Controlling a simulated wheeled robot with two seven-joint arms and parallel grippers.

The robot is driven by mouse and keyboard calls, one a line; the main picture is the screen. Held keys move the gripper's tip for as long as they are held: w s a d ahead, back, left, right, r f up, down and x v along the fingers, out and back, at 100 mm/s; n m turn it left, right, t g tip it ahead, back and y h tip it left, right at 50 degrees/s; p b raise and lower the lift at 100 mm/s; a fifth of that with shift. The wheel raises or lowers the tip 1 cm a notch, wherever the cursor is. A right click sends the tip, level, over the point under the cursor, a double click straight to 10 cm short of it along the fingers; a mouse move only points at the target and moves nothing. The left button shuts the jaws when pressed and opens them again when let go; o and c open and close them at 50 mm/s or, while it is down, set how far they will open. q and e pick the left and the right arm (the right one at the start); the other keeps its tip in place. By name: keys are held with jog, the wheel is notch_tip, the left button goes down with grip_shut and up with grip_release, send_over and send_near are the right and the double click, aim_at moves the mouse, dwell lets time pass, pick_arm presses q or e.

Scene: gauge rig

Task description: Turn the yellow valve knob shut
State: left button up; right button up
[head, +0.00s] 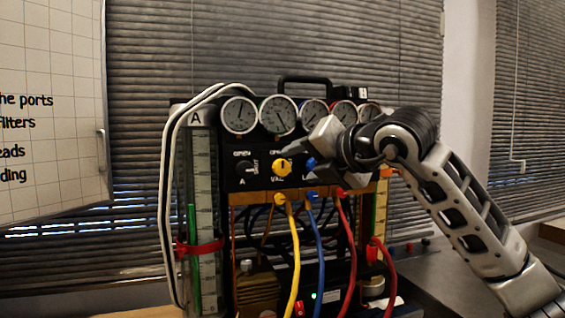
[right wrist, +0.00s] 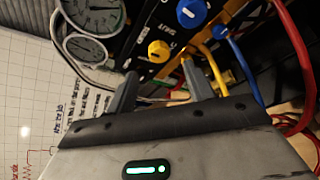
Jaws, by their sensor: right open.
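The yellow valve knob (head: 282,167) sits on the black front panel (head: 232,184) of the gauge rig, between a black knob (head: 245,169) and a blue knob (head: 310,164). My right gripper (head: 293,151) reaches in from the right, close to the panel. In the right wrist view, my right gripper (right wrist: 158,78) is open and empty. The yellow knob (right wrist: 159,51) shows just beyond the fingertips, roughly between them, apparently not held. The knob's pointer setting is too small to read surely. My left gripper is not in view.
Several round gauges (head: 239,115) line the top of the panel. Yellow (head: 294,262), blue (head: 319,245) and red hoses (head: 347,240) hang from ports below the knobs. A clear scaled tube (head: 205,240) stands at the left. A whiteboard (head: 50,90) is at far left.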

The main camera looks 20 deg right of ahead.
aim_at(283, 169)
jog(key=p+x, duration=0.1)
jog(key=x, duration=0.6)
jog(key=shift+w+p, duration=0.2)
jog(key=shift+p, duration=0.2)
jog(key=shift+a, duration=0.1)
jog(key=c, duration=1)
